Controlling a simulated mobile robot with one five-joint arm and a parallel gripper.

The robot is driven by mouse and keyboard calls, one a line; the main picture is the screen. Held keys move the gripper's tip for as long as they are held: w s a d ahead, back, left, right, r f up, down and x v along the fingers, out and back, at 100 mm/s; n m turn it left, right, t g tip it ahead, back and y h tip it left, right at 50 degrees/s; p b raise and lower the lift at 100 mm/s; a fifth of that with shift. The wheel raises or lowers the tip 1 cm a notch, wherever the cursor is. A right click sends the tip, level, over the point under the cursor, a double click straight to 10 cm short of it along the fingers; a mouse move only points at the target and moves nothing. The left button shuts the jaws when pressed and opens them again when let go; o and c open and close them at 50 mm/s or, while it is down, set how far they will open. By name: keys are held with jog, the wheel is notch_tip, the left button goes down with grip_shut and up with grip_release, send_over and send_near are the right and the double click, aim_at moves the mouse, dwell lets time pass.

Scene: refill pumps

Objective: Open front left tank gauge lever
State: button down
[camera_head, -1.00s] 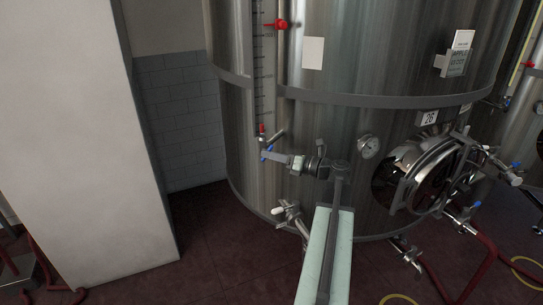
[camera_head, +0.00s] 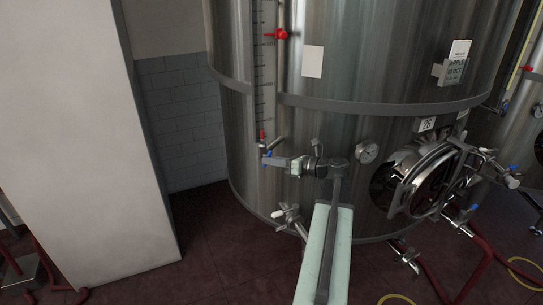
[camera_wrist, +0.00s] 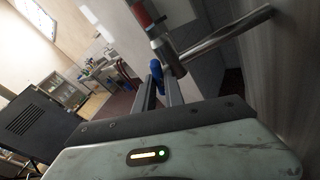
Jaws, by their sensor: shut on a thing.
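A large steel tank (camera_head: 330,60) stands in front of me, with a scaled gauge (camera_head: 264,70) running up its left side. At the gauge's foot is a small valve with a blue lever (camera_head: 267,156) and a red fitting (camera_head: 262,135) above it. In the wrist view the blue lever (camera_wrist: 156,68) sits between my fingertips, below a metal pipe. My gripper (camera_head: 272,161), also in the wrist view (camera_wrist: 161,85), is shut on the blue lever. The fingers partly hide the lever.
A white pillar (camera_head: 80,130) stands at the left. Red hoses (camera_head: 482,265) lie on the floor.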

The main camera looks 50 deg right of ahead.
jog(key=n+g+h+p, duration=0.1)
jog(key=p, duration=0.1)
jog(key=n+g+h+p, duration=0.1)
jog(key=p, duration=0.2)
jog(key=shift+r+n, duration=0.25)
jog(key=shift+n, duration=0.15)
jog(key=shift+f, duration=0.1)
jog(key=c, duration=1.7)
grip_release()
